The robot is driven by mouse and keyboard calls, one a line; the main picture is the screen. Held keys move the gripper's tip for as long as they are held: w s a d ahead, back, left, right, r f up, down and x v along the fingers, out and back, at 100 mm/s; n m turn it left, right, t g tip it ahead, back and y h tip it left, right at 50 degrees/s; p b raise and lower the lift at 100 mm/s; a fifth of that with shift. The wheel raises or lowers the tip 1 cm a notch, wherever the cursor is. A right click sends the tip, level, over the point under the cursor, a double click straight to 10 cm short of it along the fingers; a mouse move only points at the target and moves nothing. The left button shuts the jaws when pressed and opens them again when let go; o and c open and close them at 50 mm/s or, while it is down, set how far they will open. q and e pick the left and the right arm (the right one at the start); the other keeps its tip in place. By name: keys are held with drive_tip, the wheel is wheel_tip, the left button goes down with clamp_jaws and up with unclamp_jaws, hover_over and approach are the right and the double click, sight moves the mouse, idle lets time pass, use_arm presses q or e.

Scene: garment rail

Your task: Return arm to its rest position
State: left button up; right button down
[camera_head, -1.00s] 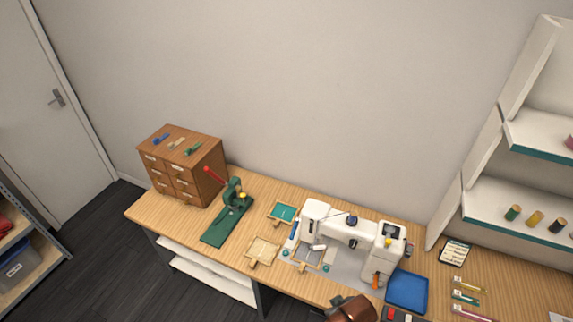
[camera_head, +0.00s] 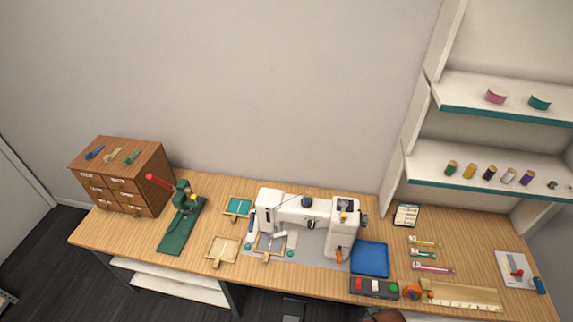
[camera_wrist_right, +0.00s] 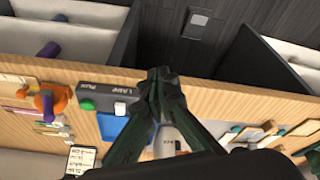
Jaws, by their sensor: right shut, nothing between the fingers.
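My right gripper (camera_wrist_right: 160,82) shows in the right wrist view. Its dark green fingers meet at the tips and hold nothing. In that view it is in front of the worktable's edge, with part of the white sewing machine (camera_wrist_right: 170,138) behind the fingers. I cannot tell its exact distance from the table. In the head view a brown, rounded part (camera_head: 386,315) shows at the bottom edge; I cannot tell what it is. My left gripper is in neither view.
The wooden worktable (camera_head: 100,236) holds the sewing machine (camera_head: 300,208), a green press (camera_head: 182,225), a drawer cabinet (camera_head: 125,180), a blue tray (camera_head: 370,259) and a button box (camera_head: 374,288). Shelves with spools (camera_head: 489,172) stand at the right. Wall space above the table is clear.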

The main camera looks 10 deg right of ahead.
drive_tip(key=s+a+f+g+b, duration=0.1)
drive_tip(key=s+f+b, duration=0.15)
drive_tip(key=f, duration=1.35)
drive_tip(key=s+f+b, duration=0.2)
drive_tip(key=f+b, duration=0.2)
drive_tip(key=f, duration=1.2)
drive_tip(key=s+f+n+g+b, duration=0.1)
drive_tip(key=s+f+b, duration=0.3)
drive_tip(key=s+f, duration=1.4)
wheel_tip(320, 180, down, 3)
drive_tip(key=shift+s+r+g+y+b, duration=0.15)
drive_tip(key=shift+s+g+y+b, duration=0.15)
drive_tip(key=shift+b, duration=0.1)
